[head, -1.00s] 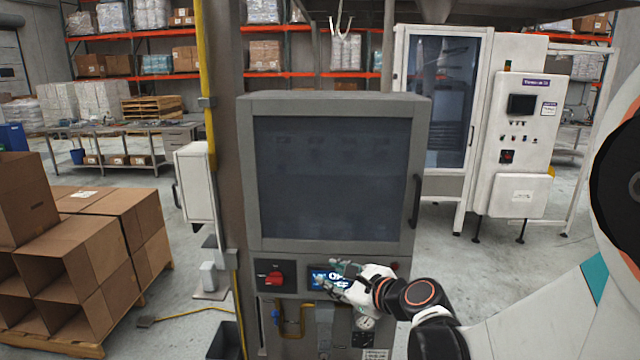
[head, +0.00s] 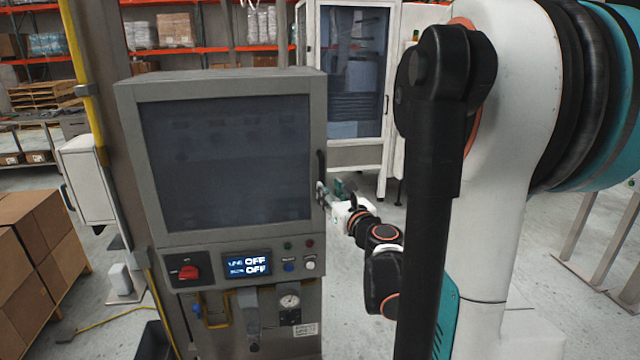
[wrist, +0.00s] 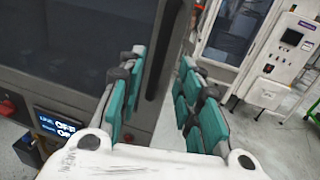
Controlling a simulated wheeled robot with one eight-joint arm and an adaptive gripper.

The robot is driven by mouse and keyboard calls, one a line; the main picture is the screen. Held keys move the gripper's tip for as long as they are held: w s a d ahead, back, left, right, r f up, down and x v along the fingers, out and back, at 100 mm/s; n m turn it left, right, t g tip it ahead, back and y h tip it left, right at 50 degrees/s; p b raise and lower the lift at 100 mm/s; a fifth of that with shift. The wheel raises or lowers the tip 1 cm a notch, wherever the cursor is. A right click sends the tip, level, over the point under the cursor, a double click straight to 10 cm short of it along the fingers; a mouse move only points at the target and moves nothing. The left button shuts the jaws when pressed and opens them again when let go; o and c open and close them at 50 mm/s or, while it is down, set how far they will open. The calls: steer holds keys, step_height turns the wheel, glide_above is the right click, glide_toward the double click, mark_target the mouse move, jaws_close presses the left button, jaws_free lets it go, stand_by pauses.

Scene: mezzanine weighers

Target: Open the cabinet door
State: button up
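The grey cabinet (head: 220,78) has a closed door with a large dark window (head: 225,165). Its black vertical handle (head: 321,165) is on the door's right edge. My gripper (head: 328,194) is at the lower part of this handle, reaching in from the right. In the wrist view, the teal-padded fingers of my gripper (wrist: 161,60) are spread apart. The dark handle (wrist: 158,75) shows in the gap between them, nearer the left finger. I cannot tell whether either finger touches it.
A panel below the door has a red switch (head: 189,272) and a display (head: 247,265) reading OFF. A yellow pipe and grey post stand left of the cabinet. A white machine (head: 350,155) stands behind at the right. Cardboard boxes (head: 30,240) are at the left.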

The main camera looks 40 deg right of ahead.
steer(key=x, duration=0.6)
steer(key=shift+w, duration=0.25)
jaws_close()
